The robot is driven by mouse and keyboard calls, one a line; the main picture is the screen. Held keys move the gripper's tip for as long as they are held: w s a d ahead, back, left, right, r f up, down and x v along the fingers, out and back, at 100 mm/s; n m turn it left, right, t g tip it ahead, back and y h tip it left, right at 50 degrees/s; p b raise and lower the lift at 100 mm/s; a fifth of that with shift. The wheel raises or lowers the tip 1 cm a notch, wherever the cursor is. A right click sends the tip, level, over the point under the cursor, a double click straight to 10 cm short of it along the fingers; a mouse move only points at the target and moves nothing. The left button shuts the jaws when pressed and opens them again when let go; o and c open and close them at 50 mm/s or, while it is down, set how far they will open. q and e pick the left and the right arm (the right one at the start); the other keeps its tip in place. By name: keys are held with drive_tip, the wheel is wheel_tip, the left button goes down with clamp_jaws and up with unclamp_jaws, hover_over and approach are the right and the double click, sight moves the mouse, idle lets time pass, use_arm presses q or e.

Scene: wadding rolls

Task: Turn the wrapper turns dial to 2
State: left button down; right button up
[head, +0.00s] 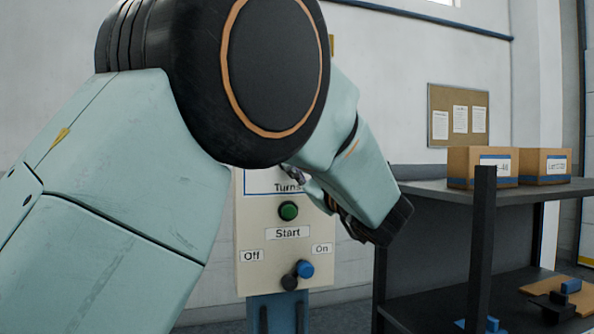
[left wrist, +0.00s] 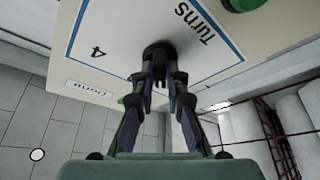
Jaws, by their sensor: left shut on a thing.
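The control panel (head: 256,266) stands ahead, cream-coloured, and my left arm covers its upper part in the head view. The turns dial (left wrist: 160,52) shows in the left wrist view as a dark knob inside a blue-outlined field marked "Turns". A "4" is printed beside it; other numbers and the dial's pointer are hidden or unclear. My left gripper (left wrist: 160,82) is shut on the dial, its two dark fingers on either side of it. In the head view the gripper is mostly hidden behind my arm. My right gripper is in neither view.
A dark shelf (head: 430,187) with cardboard boxes (head: 482,166) stands to the right. White rolls (left wrist: 258,135) show in the left wrist view.

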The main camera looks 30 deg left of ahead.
use_arm(q)
drive_tip(key=shift+r+n+g, duration=0.2)
drive_tip(key=shift+n+g, duration=0.2)
drive_tip(key=shift+n, duration=0.7)
drive_tip(key=c, duration=1.4)
unclamp_jaws()
drive_tip(key=shift+f, duration=0.1)
drive_tip(key=shift+o, duration=0.2)
wheel_tip(320, 180, up, 10)
